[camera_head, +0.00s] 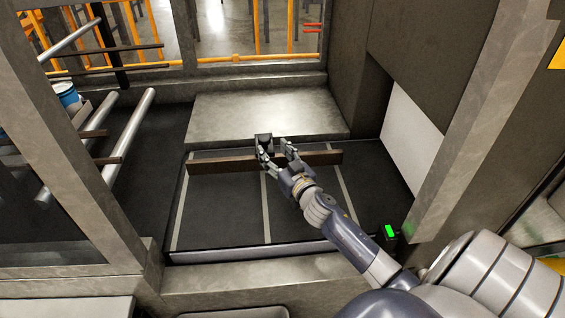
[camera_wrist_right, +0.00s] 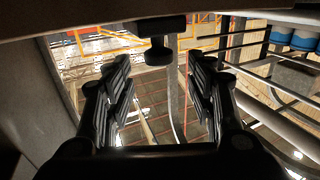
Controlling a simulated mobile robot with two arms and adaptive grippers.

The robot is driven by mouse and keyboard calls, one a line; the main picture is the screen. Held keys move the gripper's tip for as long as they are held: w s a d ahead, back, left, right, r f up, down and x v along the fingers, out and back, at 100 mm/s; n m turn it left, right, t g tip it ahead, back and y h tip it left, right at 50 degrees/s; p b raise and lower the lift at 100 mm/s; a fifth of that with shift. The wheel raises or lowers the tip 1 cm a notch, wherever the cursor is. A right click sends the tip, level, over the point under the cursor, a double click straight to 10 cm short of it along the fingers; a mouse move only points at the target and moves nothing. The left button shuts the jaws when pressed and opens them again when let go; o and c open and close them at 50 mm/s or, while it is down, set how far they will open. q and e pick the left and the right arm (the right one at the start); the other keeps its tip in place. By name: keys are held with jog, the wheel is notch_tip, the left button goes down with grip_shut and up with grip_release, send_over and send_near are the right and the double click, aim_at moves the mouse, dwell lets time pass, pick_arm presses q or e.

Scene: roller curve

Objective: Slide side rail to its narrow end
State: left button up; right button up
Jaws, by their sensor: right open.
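The side rail (camera_head: 222,165) is a long brown bar lying across the dark belt surface, in front of a grey metal block. A black knob (camera_head: 264,140) stands at the rail, near its middle. My right gripper (camera_head: 275,151) is open at the knob, its fingers apart. In the right wrist view the knob (camera_wrist_right: 158,52) shows between the two spread fingers of the gripper (camera_wrist_right: 158,70), towards their tips. I cannot tell whether a finger touches it. The gripper hides part of the rail. My left gripper is not in view.
The dark belt (camera_head: 225,210) has pale stripes and is clear in front of the rail. A grey metal block (camera_head: 265,112) stands behind. Metal rollers (camera_head: 128,135) lie at the left, beside a frame post (camera_head: 75,140). A white panel (camera_head: 408,140) and a post bound the right.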

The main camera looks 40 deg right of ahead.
jog(key=s, duration=0.3)
jog(key=s+a, duration=0.1)
jog(key=s, duration=0.1)
jog(key=shift+s, duration=0.1)
jog(key=shift+f, duration=0.1)
dwell(0.4)
